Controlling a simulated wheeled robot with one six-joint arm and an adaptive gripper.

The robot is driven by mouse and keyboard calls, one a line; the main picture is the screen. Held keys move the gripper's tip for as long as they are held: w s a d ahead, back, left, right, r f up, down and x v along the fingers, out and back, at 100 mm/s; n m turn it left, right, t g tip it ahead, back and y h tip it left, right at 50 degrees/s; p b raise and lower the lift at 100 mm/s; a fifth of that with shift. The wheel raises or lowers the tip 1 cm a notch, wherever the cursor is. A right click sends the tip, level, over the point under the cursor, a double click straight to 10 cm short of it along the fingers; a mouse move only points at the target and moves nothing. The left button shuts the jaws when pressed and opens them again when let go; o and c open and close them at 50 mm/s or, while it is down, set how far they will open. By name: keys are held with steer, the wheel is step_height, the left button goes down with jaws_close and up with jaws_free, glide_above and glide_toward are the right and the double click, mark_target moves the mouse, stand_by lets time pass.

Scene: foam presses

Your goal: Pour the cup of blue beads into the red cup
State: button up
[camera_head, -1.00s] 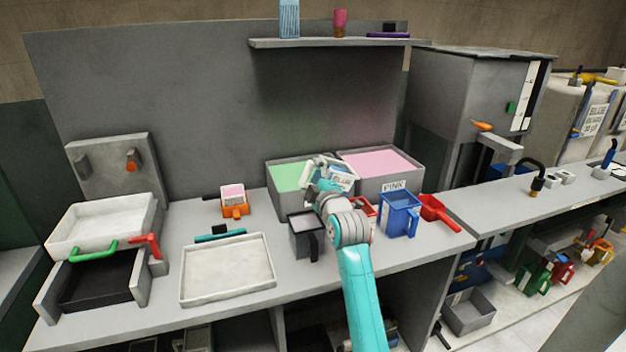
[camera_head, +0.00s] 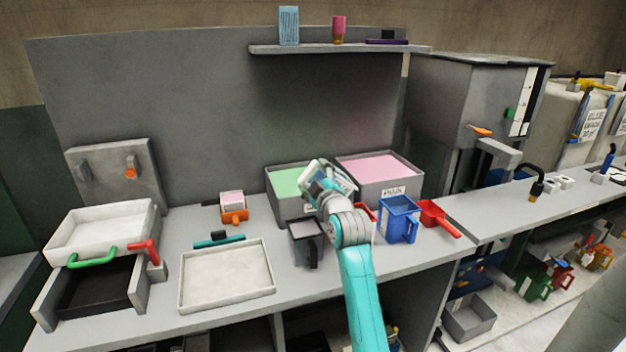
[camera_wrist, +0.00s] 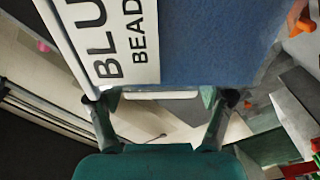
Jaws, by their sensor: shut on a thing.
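My gripper (camera_wrist: 168,100) is shut on the cup of blue beads (camera_wrist: 215,42); its blue side and white label reading "BLUE BEADS" fill the top of the wrist view. In the head view the held cup (camera_head: 341,178) is tilted above the counter, in front of the green and pink bins, partly hidden by my wrist. Its mouth and any falling beads cannot be made out. The red cup (camera_head: 372,211) stands on the counter just right of my wrist, mostly hidden behind my arm. What is inside it does not show.
A blue jug (camera_head: 398,222) and a red scoop (camera_head: 437,217) stand right of the red cup. A dark grey jug (camera_head: 304,243) stands close left of my arm. Behind are the green bin (camera_head: 283,206) and pink bin (camera_head: 413,183). A shallow white tray (camera_head: 226,300) lies left.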

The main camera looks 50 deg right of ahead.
steer(key=shift+s+d+r+m, duration=0.2)
steer(key=shift+d+r+m, duration=0.1)
steer(key=shift+m, duration=0.55)
steer(key=shift+s+d+r+m, duration=0.15)
steer(key=shift+s+d+m, duration=0.1)
steer(key=shift+m, duration=0.6)
steer(key=shift+d, duration=0.1)
steer(key=shift+s+d+m, duration=0.3)
steer(key=shift+d+m, duration=0.15)
steer(key=shift+m, duration=0.55)
steer(key=shift+s+d+f+m+h, duration=0.2)
steer(key=shift+d+m, duration=0.15)
steer(key=shift+m, duration=0.2)
steer(key=shift+s+d+f+m+h, duration=0.1)
steer(key=shift+s+d+m+h, duration=0.15)
steer(key=shift+m, duration=0.3)
